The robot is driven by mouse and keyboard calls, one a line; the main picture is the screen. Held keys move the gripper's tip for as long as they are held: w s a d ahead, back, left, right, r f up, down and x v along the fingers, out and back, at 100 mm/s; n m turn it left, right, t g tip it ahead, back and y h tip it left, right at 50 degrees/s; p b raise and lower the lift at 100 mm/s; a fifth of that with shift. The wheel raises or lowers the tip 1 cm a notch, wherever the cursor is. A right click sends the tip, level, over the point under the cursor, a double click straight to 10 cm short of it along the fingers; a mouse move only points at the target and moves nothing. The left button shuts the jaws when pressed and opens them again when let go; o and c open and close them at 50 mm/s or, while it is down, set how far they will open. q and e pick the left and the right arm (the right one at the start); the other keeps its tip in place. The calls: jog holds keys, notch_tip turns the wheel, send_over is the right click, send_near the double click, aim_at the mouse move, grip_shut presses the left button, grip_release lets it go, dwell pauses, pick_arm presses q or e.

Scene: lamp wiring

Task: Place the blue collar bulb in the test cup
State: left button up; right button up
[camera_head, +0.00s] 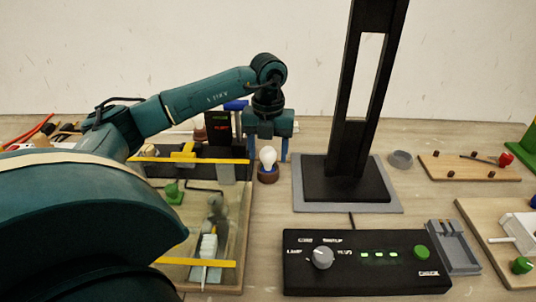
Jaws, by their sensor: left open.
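A white bulb (267,157) stands upright in a small round brown holder (268,175) on the table, left of the black stand. I cannot make out a blue collar on it; its lower end is hidden in the holder. My left gripper (269,156) is open and points down, with one blue finger on each side of the bulb in this view. I cannot tell whether the fingers are level with the bulb in depth or touch it. A small grey round cup (400,159) is right of the stand and looks empty. My right gripper is not in view.
A tall black stand (346,178) on a grey mat rises at centre. A black control box (352,262) with a knob and green lights is in front. A yellow-edged clear-panelled fixture (196,262) is at left. Wooden boards with parts are at right.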

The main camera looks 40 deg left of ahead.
pick_arm(q)
notch_tip(320, 180, up, 11)
jog(key=shift+f, duration=0.2)
dwell(0.5)
